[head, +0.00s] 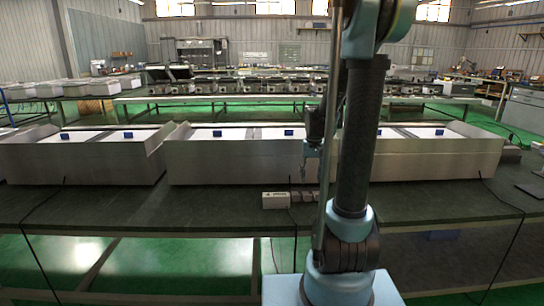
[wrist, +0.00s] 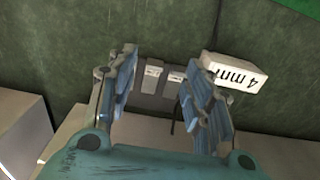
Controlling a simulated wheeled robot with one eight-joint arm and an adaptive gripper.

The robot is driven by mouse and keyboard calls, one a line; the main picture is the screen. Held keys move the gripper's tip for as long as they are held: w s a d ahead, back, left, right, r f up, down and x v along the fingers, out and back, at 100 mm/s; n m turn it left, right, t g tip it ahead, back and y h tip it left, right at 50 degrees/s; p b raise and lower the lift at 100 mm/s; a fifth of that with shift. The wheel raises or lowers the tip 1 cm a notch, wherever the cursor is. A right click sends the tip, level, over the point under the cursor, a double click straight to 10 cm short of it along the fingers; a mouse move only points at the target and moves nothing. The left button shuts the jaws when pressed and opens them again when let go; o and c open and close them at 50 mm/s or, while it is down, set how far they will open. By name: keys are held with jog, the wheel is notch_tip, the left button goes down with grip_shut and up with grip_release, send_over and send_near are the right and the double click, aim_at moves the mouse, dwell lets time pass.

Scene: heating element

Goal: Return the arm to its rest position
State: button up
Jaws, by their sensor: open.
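My gripper (wrist: 165,90) is open and empty in the wrist view. Its two blue ribbed fingers stand apart above the green tabletop. Between and behind the fingers lie small dark grey blocks with white labels (wrist: 152,78). A white block marked "4 mm" (wrist: 236,73) lies just right of the right finger. In the head view my arm rises in the right middle, and my gripper (head: 311,155) hangs partly behind it, above the small blocks on the table. The fingers are too small there to judge.
A dark green table (head: 120,210) spans the front. Large grey metal trays (head: 75,162) with white interiors and small blue items line its back; another (head: 235,165) is in the middle. Black cables hang over that edge.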

jog(key=s+f+t, duration=0.1)
jog(key=s+t, duration=0.1)
jog(key=s, duration=2.4)
jog(key=shift+f, duration=0.3)
jog(key=shift+w+a, duration=0.1)
jog(key=shift+w+f, duration=0.2)
jog(key=shift+w, duration=0.15)
